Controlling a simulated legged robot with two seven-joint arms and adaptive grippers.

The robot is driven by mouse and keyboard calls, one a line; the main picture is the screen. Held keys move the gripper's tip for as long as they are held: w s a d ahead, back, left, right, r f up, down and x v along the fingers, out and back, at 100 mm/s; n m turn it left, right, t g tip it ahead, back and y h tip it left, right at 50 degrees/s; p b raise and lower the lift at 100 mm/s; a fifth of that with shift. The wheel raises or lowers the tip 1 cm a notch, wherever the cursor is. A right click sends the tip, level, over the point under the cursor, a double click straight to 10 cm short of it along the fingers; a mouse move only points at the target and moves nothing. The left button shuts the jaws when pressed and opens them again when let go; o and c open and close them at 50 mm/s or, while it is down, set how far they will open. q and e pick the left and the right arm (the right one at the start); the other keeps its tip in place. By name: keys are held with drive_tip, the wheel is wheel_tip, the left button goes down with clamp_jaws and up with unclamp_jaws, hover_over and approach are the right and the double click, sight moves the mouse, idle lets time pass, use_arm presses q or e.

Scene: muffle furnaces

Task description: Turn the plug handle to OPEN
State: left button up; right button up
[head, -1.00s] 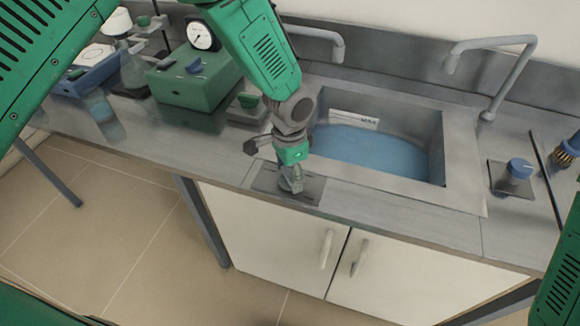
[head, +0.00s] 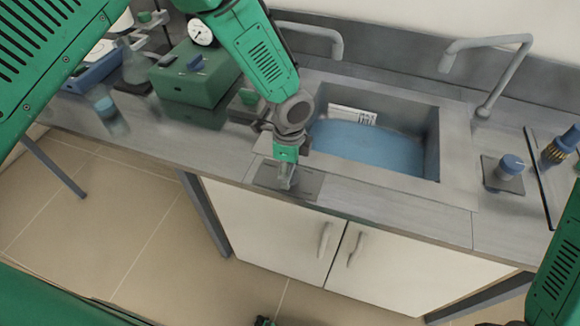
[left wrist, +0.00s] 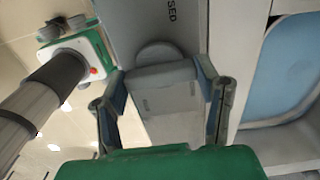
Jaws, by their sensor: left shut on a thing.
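My left gripper (head: 286,178) points down at a grey plate (head: 313,186) on the counter strip in front of the sink. In the left wrist view my left gripper (left wrist: 162,72) has its fingers on either side of a grey block-shaped plug handle (left wrist: 160,92), and it is shut on it. A rounded grey part shows just beyond the handle. The letters "SED" show on the grey plate (left wrist: 130,22) in the left wrist view; the rest of the label is out of frame. In the head view the gripper mostly hides the handle. My right gripper is not identifiable.
The sink basin (head: 436,145) behind the plate holds blue water (head: 365,146). Taps (head: 505,75) stand behind it. A green device (head: 195,78) stands left; a blue-capped container (head: 510,168) stands right. Cabinet doors (head: 275,225) are below.

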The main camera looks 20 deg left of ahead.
use_arm(q)
drive_tip(key=shift+w+r+m, duration=0.1)
drive_tip(key=shift+w+m, duration=0.05)
drive_tip(key=shift+m, duration=0.15)
drive_tip(key=o, duration=1.2)
drive_tip(key=shift+c, duration=0.2)
drive_tip(key=shift+r, duration=0.35)
wheel_tip(320, 180, up, 11)
